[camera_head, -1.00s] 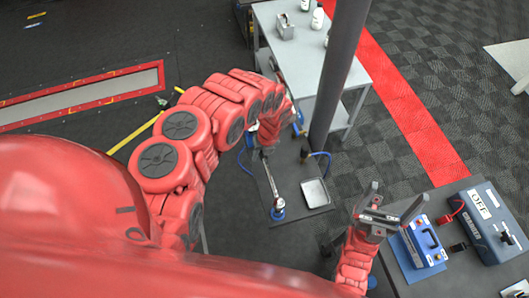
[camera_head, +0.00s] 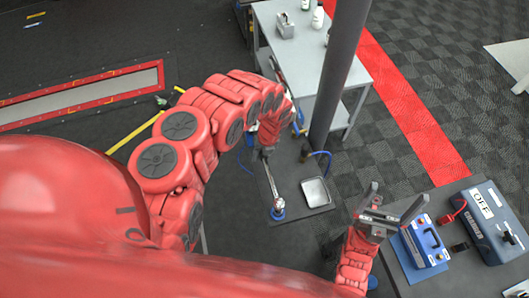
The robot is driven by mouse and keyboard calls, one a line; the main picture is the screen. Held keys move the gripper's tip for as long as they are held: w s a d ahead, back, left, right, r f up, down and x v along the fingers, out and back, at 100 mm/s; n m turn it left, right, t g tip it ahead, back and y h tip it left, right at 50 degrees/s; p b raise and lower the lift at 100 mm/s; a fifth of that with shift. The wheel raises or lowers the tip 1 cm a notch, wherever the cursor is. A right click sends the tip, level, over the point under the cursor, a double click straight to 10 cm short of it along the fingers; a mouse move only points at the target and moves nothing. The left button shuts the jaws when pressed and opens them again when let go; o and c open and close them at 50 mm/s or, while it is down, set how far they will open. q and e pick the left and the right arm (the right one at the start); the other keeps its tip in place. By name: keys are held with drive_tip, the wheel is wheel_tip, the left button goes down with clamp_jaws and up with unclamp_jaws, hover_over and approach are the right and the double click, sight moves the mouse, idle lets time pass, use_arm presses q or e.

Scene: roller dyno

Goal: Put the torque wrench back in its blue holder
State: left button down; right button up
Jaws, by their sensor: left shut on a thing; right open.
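The torque wrench (camera_head: 271,182) shows as a thin silver shaft running down from my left gripper (camera_head: 266,150). My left gripper is shut on it; its fingers are small and partly hidden by my red arm. The lower end of the shaft meets a small round blue piece, which looks like the blue holder (camera_head: 278,214), on the dark table. I cannot tell whether the wrench is seated in it or only above it. My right gripper (camera_head: 391,210) is open and empty, with its fingers up, left of the blue case.
A metal tray (camera_head: 315,192) lies on the dark table (camera_head: 298,175) beside the holder. A grey post (camera_head: 335,75) rises behind it, before a light workbench (camera_head: 350,75). A blue case (camera_head: 425,240) and a blue-grey machine marked OFF (camera_head: 492,225) stand at right.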

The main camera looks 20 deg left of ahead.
use_arm(q)
drive_tip(key=shift+f+b, duration=0.45)
drive_tip(key=shift+f, duration=0.1)
unclamp_jaws()
idle(0.5)
idle(0.7)
drive_tip(key=shift+p+v, duration=2.85)
drive_tip(key=shift+v, duration=1.65)
